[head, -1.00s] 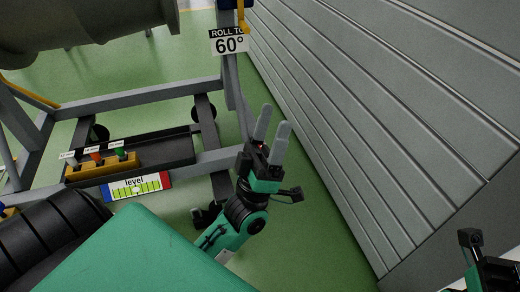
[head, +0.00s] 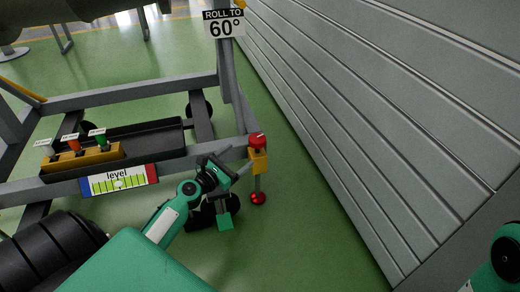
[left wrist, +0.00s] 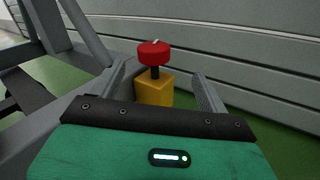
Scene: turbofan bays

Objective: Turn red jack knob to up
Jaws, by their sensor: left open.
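The red jack knob (head: 257,140) sits on top of a yellow block (head: 259,160) at the right corner of the grey frame. A rod runs down from the block to a red ball (head: 258,198) near the floor. In the left wrist view the round red knob (left wrist: 154,53) stands on a dark stem above the yellow block (left wrist: 154,90), ahead of and between my fingers. My left gripper (head: 229,156) is open, just left of the knob and apart from it; its fingers (left wrist: 160,85) are spread and empty. My right gripper is not in view.
A grey slatted wall (head: 380,130) runs along the right, with a strip of green floor between it and the frame (head: 110,95). A level gauge (head: 118,181) and a tray with several coloured knobs (head: 80,155) are on the left. A "ROLL TO 60°" sign (head: 223,24) hangs above.

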